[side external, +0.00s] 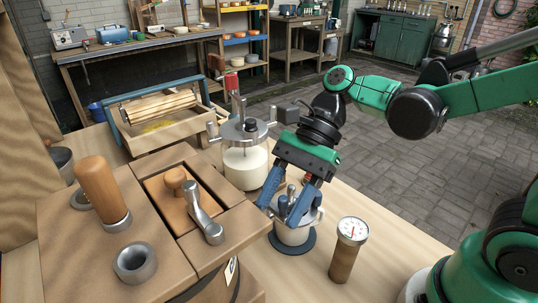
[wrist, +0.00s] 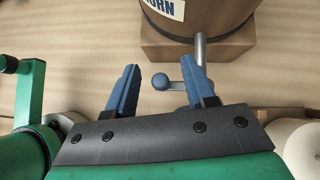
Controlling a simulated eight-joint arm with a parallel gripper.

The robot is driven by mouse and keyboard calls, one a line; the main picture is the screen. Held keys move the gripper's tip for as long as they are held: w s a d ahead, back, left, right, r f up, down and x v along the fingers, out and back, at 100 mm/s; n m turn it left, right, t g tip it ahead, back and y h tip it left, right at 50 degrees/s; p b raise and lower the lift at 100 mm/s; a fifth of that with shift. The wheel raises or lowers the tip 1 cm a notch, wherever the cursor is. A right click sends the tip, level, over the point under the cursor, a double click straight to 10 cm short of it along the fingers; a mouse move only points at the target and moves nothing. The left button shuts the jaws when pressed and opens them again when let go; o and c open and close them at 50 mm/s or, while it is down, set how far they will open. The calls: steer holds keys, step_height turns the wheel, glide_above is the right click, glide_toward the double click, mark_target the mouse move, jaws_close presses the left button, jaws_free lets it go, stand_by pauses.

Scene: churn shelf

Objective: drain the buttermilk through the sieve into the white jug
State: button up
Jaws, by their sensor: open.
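My blue fingers partly hide the jug's top, so I cannot make out the sieve clearly. In the wrist view my gripper (wrist: 158,80) is open. A lever with a blue ball end (wrist: 161,81) shows between the fingers, with a gap on each side. It joins a metal spout (wrist: 200,50) coming from the brown churn (wrist: 200,15). The churn's white label (side external: 231,270) shows at the lower left in the side view.
A thermometer (side external: 344,250) stands upright right of the jug. A glass jar of white liquid (side external: 245,166) with a crank top stands behind it. The wooden box top (side external: 115,235) with handle and crank crowds the left. Bare table (side external: 395,235) lies to the right.

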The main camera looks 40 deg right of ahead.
jaws_close()
steer(key=n+g, duration=0.1)
steer(key=d+n+g, duration=0.1)
steer(key=n, duration=0.1)
steer(key=n+g+h, duration=0.1)
steer(key=n, duration=0.1)
steer(key=shift+w+d+g, duration=0.2)
steer(key=shift+d+g, duration=0.1)
steer(key=shift+d, duration=0.05)
jaws_free()
steer(key=shift+r, duration=0.1)
steer(key=shift+v, duration=2.75)
